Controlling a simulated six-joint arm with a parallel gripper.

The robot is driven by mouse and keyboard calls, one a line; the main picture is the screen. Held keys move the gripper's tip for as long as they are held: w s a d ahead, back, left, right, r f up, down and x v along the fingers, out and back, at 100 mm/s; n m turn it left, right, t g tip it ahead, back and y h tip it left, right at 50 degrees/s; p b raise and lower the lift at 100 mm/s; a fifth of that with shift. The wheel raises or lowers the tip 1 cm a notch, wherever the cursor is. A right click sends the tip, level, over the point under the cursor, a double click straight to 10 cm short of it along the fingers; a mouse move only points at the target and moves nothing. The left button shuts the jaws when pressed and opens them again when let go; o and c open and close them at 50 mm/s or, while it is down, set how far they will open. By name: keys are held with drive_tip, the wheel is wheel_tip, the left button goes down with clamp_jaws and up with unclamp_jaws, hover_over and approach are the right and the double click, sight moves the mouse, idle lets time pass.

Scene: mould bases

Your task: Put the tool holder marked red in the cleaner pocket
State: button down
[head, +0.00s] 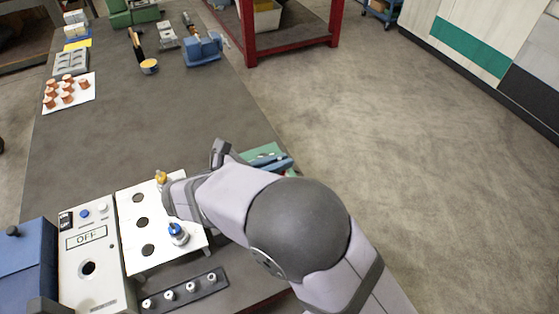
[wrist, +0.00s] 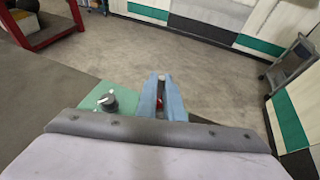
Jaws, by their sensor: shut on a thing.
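My gripper (wrist: 161,84) shows in the wrist view as two long blue fingers. They are shut on the tool holder marked red (wrist: 160,103), of which only a small red part shows between them. In the head view my gripper (head: 286,164) is beyond my wrist, by the green block at the bench's right edge, and the held holder is hidden. The white box (head: 97,250) at the front left has an OFF sign and a dark round hole; I cannot tell whether this is the cleaner pocket.
A white plate (head: 132,222) with round holes bears a blue-marked holder (head: 178,234) and a yellow-marked one (head: 161,178). A dark strip (head: 209,286) with several studs lies in front. A green block (wrist: 92,101) with a dark knob is left of my fingers. The bench's middle is clear.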

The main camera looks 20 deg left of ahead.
drive_tip(key=shift+f+b, duration=1)
drive_tip(key=shift+f, duration=0.8)
drive_tip(key=c, duration=1.8)
unclamp_jaws()
drive_tip(key=shift+f, duration=0.1)
drive_tip(key=shift+s, duration=0.1)
drive_tip(key=shift+b+v, duration=1.15)
drive_tip(key=shift+v, duration=2.5)
